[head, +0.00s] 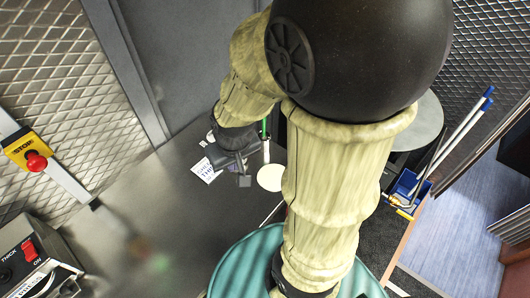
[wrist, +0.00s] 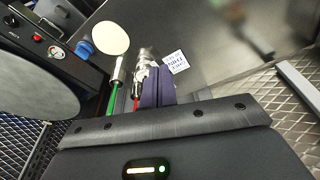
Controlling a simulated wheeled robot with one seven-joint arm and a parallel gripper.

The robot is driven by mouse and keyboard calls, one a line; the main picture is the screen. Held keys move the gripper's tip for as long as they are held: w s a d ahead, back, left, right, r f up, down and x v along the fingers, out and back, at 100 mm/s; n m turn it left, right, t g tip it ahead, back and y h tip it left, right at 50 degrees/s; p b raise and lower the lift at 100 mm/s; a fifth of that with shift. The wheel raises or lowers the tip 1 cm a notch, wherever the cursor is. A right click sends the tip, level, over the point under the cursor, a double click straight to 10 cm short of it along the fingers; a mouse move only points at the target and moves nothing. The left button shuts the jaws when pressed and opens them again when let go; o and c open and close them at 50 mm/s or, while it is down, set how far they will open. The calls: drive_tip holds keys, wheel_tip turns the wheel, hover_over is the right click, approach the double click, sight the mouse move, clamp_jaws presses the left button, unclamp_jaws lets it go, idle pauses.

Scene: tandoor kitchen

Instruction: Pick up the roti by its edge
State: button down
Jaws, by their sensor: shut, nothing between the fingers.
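The roti (head: 270,178) is a pale, round, flat disc lying on the dark metal counter, just right of my gripper in the head view. In the wrist view the roti (wrist: 103,39) lies up and left of the fingers, fully visible. My gripper (head: 244,180) is shut and empty, with a gap between it and the roti. In the wrist view my gripper's dark purple fingers (wrist: 158,72) are together and point toward the counter. My arm hides part of the counter right of the roti in the head view.
A printed white card (wrist: 175,61) lies by the fingertips. A round plate (wrist: 35,90) with a control panel stands at left. A stop button (head: 36,161) is on the wall.

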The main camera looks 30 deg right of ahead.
idle(0.3)
drive_tip(key=n+g+h+b, duration=0.1)
drive_tip(key=n+g+b, duration=0.3)
drive_tip(key=g+b, duration=0.1)
hover_over(262, 164)
drive_tip(key=w+a, duration=0.2)
drive_tip(key=w, duration=0.3)
wheel_tip(262, 164, down, 5)
drive_tip(key=shift+w+f, duration=0.1)
drive_tip(key=shift+w, duration=0.05)
drive_tip(key=p+x, duration=0.4)
drive_tip(key=x, duration=1.6)
drive_tip(key=shift+s, duration=0.2)
